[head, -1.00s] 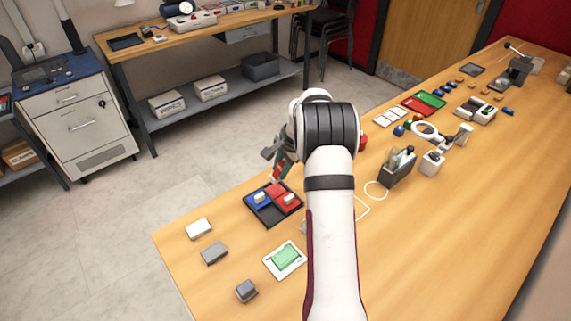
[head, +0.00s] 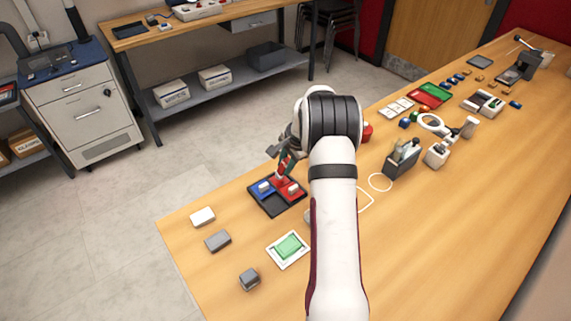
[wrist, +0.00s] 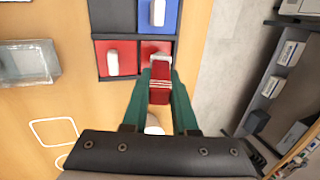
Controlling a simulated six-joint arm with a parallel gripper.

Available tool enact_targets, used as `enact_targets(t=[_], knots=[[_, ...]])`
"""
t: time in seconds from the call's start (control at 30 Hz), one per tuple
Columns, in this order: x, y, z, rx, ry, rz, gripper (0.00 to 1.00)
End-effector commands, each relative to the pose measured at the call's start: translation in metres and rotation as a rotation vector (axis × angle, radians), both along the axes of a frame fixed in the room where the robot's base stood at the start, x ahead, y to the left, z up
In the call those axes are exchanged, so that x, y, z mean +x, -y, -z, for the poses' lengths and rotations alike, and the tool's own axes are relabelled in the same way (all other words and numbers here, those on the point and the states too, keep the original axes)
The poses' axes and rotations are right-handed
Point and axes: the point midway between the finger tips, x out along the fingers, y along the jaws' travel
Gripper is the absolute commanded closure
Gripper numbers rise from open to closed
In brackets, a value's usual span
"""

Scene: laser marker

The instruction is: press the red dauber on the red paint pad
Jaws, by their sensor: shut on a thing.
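A dark tray (head: 268,208) stands left of my arm in the head view. It holds a blue pad (wrist: 170,17) and two red areas, one on each side in the wrist view. A white block sits on the blue pad, and another on the left red pad (wrist: 101,69). My gripper (wrist: 160,78) has green fingers and is shut on a red dauber (wrist: 159,93). The dauber is over the right red pad (wrist: 147,50), with a pale part at its far end. I cannot tell whether it touches the pad. In the head view my arm partly hides the gripper.
White (head: 203,216) and grey (head: 218,240) blocks and a green-topped card (head: 288,248) lie in front of the tray. A clear box (wrist: 27,63) is left of the tray in the wrist view.

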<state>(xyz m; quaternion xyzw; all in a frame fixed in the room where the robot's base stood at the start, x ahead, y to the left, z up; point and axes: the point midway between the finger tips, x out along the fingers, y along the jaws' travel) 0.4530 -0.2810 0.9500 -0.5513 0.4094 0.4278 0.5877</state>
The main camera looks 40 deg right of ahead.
Motion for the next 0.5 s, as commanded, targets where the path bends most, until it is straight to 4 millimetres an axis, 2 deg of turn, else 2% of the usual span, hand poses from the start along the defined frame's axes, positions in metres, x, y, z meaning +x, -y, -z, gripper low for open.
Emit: enact_targets(t=[0.5], knots=[[-0.0001,-0.0001,0.0062,0.001,-0.001,0.0,1.0]])
